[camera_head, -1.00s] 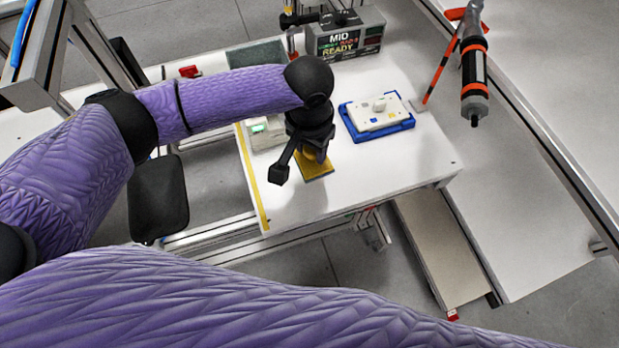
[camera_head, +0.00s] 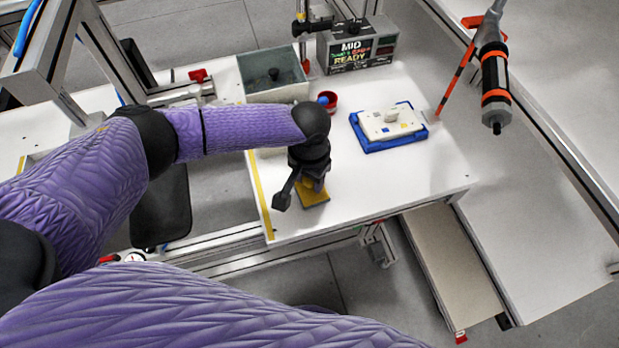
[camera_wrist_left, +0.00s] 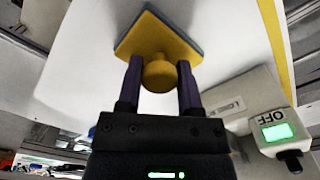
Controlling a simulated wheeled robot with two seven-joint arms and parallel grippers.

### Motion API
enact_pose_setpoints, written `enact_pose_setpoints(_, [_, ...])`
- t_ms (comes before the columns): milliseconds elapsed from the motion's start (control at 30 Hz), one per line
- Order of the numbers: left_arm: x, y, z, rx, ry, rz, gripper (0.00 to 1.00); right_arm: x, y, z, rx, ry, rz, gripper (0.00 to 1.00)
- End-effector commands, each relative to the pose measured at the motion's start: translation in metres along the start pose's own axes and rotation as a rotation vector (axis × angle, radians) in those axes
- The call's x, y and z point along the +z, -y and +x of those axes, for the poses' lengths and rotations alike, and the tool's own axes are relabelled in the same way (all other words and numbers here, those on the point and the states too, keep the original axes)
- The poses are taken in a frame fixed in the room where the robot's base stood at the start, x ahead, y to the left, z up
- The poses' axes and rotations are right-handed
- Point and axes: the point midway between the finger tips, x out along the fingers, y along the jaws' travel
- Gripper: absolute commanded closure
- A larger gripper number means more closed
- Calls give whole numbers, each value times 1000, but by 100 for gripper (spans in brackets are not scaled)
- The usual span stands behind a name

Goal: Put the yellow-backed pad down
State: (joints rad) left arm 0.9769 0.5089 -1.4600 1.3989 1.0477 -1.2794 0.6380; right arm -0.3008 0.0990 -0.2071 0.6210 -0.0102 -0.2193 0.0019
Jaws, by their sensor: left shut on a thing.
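The yellow-backed pad (camera_head: 312,194) is at the front of the white table, below my left gripper (camera_head: 311,183). In the left wrist view the pad (camera_wrist_left: 158,38) shows its yellow back with a round yellow knob (camera_wrist_left: 160,75) and a blue-grey edge on the far side. The fingers of my left gripper (camera_wrist_left: 160,80) are closed on either side of the knob. The pad is at or very near the table top; I cannot tell whether it touches. My right gripper does not show.
A blue tray (camera_head: 426,133) with a white plate (camera_head: 392,123) stands right of the pad. Behind are a red cup (camera_head: 328,101), a lidded box (camera_head: 275,94) and a "MID READY" display box (camera_head: 355,46). A tool (camera_head: 495,85) hangs at right. The table's front right is clear.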

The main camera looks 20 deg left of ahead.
Motion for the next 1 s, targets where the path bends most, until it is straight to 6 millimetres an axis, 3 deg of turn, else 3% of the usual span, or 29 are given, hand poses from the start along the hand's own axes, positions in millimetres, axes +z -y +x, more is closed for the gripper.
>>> enact_pose_setpoints(67, [1, 0, 1, 0, 4, 1, 100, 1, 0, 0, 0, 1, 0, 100])
enact_pose_setpoints(100, [1, 0, 1, 0, 4, 1, 52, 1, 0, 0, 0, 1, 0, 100])
enact_pose_setpoints(267, [1, 0, 1, 0, 4, 1, 19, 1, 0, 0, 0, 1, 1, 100])
enact_pose_setpoints(533, [1, 0, 1, 0, 3, 1, 19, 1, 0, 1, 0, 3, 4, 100])
enact_pose_setpoints(633, [0, 0, 10, 0, 3, 3, 19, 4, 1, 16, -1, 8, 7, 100])
enact_pose_setpoints(800, [-1, -4, -49, 2, 0, 2, 19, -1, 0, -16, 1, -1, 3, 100])
enact_pose_setpoints(1000, [-2, -4, -88, 0, 1, 3, 19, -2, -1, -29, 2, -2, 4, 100])
